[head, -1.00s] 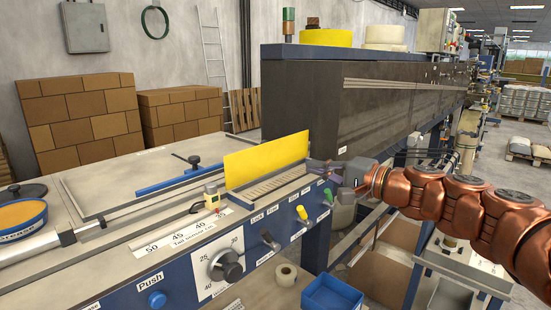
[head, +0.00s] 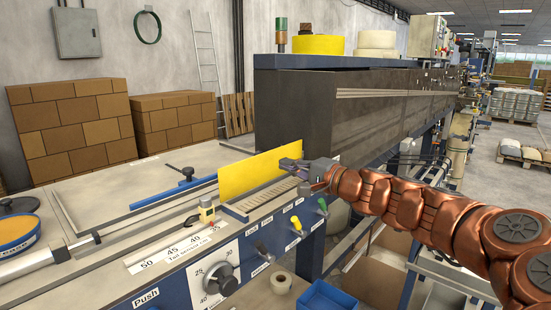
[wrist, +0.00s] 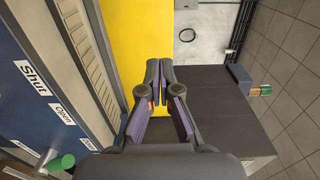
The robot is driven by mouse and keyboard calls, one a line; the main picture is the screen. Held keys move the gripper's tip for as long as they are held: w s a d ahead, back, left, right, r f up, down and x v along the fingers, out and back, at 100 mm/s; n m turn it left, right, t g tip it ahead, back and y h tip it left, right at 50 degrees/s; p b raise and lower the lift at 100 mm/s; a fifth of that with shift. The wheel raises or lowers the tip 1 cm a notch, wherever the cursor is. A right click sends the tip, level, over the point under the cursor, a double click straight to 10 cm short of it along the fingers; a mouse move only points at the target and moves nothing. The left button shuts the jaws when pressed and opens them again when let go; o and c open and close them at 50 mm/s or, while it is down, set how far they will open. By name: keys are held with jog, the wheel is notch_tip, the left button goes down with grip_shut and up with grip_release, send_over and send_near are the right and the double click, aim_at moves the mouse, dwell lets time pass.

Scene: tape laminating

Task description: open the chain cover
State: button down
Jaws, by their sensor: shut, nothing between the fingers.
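The yellow chain cover (head: 250,174) stands upright as a flat panel behind the ribbed chain strip (head: 262,196) on the blue machine. It also fills the upper middle of the wrist view (wrist: 128,40). My gripper (head: 284,163) is at the cover's right end, in front of its face in the head view. In the wrist view the fingertips (wrist: 160,66) are together and empty, over the cover's right edge. I cannot tell whether they touch the cover.
The dark machine housing (head: 340,115) rises just behind and right of the cover. Green, yellow and black levers (head: 296,224) stick out along the front panel. A blue bin (head: 328,298) and a tape roll (head: 281,283) lie below. Floor is visible at the far right.

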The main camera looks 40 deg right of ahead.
aim_at(268, 157)
jog(key=shift+p+x, duration=0.55)
jog(key=shift+x, duration=1.7)
jog(key=shift+r+p, duration=0.25)
jog(key=shift+p, duration=0.2)
